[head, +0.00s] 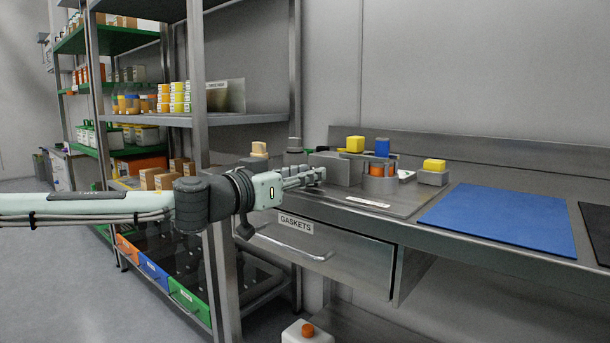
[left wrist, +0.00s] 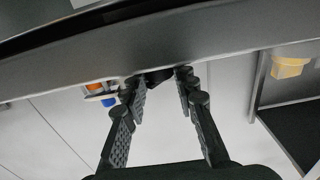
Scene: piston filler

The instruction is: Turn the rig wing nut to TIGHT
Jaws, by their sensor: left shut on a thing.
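My left gripper (head: 318,176) reaches in from the left to the small grey rig (head: 343,170) at the counter's back left. Its fingers also show in the left wrist view (left wrist: 160,88), closed on a small dark piece, the wing nut (left wrist: 155,76), against a grey metal surface. In the head view the nut is hidden behind the fingers. Which way the nut's wings point, and any TIGHT mark, cannot be made out. My right gripper is in neither view.
On the counter are a yellow block (head: 355,143), a blue-topped orange cylinder (head: 381,158), another yellow block (head: 434,165) on a grey block, and a blue mat (head: 490,218).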

